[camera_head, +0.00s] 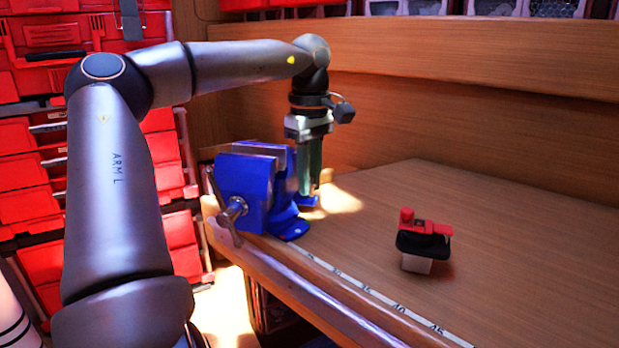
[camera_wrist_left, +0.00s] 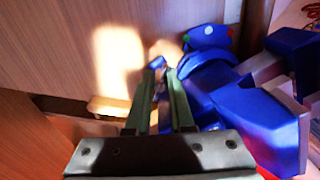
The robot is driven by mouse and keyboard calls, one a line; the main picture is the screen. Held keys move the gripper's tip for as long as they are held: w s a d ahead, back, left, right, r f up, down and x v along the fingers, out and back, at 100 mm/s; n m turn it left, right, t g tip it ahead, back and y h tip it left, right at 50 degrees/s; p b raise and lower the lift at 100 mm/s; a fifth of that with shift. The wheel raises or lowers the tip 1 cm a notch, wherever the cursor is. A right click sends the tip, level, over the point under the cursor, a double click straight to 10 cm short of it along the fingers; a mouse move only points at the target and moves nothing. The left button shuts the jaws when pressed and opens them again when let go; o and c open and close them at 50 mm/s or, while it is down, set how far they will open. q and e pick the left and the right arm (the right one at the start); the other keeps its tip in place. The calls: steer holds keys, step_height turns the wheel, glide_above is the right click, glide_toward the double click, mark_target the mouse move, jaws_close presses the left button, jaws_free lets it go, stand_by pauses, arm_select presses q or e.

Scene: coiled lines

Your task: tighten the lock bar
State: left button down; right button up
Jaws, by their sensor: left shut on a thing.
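A blue bench vise (camera_head: 245,188) stands at the left edge of the wooden bench, with a grey screw handle (camera_head: 222,207) on its near left side. My left gripper (camera_head: 307,198) points down close beside the right side of the vise, low near its base. In the left wrist view, the two green fingers (camera_wrist_left: 164,70) reach down next to the blue vise body (camera_wrist_left: 250,110). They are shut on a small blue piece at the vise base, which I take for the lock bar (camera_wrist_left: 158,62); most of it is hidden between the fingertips. My right gripper is not in view.
A red and black device (camera_head: 424,241) with a pale lower part sits on the bench to the right. A numbered scale strip (camera_head: 370,292) runs along the bench's front edge. Red bins (camera_head: 25,190) stand at left. The bench top (camera_head: 500,230) is otherwise mostly clear.

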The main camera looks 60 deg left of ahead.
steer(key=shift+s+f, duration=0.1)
arm_select(q)
steer(key=c, duration=0.7)
jaws_free()
steer(key=shift+c, duration=0.2)
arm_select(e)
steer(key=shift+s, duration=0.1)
arm_select(q)
step_height(320, 180, up, 12)
steer(key=p, duration=0.3)
steer(key=shift+r+p, duration=0.25)
steer(key=shift+p, duration=0.15)
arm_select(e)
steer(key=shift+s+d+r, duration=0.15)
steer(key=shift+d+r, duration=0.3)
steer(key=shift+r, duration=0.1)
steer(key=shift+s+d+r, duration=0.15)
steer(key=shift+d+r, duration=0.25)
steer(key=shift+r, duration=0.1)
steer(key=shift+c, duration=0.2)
